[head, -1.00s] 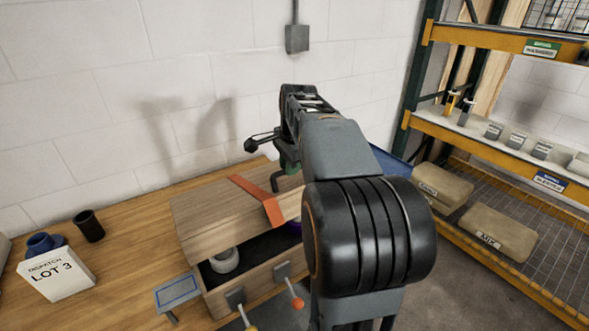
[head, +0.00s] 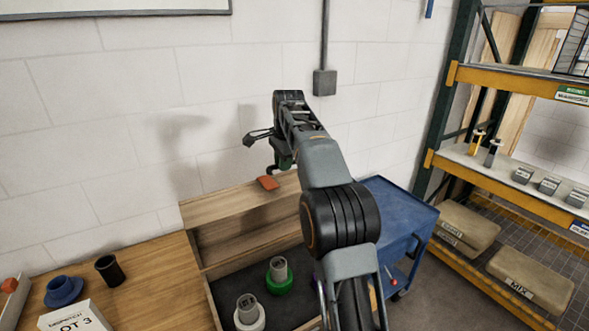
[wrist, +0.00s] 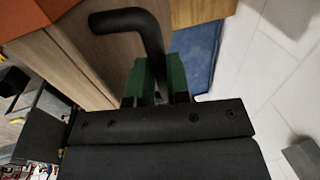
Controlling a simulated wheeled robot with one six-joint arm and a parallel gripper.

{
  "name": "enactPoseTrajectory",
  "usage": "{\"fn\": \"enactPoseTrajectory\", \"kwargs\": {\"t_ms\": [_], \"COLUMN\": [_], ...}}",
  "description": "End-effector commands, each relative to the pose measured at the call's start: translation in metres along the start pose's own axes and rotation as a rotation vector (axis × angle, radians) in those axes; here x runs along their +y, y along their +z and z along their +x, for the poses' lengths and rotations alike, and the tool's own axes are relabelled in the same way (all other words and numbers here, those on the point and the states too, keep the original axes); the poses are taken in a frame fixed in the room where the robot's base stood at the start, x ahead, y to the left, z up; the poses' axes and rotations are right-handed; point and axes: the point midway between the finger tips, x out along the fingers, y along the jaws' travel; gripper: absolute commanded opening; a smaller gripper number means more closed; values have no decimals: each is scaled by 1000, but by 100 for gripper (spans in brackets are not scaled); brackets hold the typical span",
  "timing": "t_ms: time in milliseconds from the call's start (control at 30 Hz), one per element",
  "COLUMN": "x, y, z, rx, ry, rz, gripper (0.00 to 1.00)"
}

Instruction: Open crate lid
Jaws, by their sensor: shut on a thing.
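The wooden crate (head: 207,292) stands on the bench with its lid (head: 222,209) swung up at the back, so the inside shows. An orange strap (head: 267,183) crosses the lid's top edge. My gripper (head: 283,160) is at the lid's upper right. In the wrist view, its green-padded fingers (wrist: 160,78) are shut on the black bent handle (wrist: 128,20) beside the wooden lid (wrist: 90,55). In the crate lie a green ringed part (head: 279,277) and a white ringed part (head: 247,313), each with a grey top. My arm hides the crate's right side.
A blue cart (head: 405,222) stands right of the bench, by yellow racking (head: 440,165) with cushion-like bags. The white wall is close behind the lid.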

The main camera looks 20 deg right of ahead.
Motion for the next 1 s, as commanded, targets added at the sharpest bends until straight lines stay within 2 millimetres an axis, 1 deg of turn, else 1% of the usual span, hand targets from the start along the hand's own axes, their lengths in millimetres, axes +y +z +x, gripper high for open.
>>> {"fn": "enactPoseTrajectory", "kwargs": {"t_ms": [33,200,400,967,1000], "x": [-5,-18,-26,-29,-29], "y": [2,2,1,1,1], "z": [8,11,14,16,16], "rx": [-9,-9,-9,-9,-9], "ry": [14,14,15,19,19], "rz": [-8,-7,-5,-4,-4], "gripper": [0,0,0,0,20]}}
